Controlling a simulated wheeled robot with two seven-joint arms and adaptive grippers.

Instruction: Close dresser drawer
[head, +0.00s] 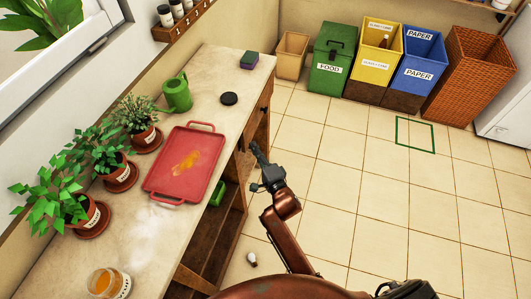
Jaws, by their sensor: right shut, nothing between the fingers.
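The dresser is a long wooden unit with a pale worktop (222,72) along the left wall. Its wooden front faces the floor on the right, with open shelf space (228,205) below the top. A drawer front (266,95) shows near the far end; I cannot tell how far it is out. My right gripper (255,149) is shut and empty, beside the dresser's front edge, pointing toward the far end. I cannot tell whether its tips touch the wood. My left gripper is not in view.
On the worktop are a red tray (178,163), potted plants, a green watering can (177,94), a sponge (249,60) and a jar (107,284). A bulb-like object (252,259) lies on the floor. Bins (333,58) line the back wall. The tiled floor at right is clear.

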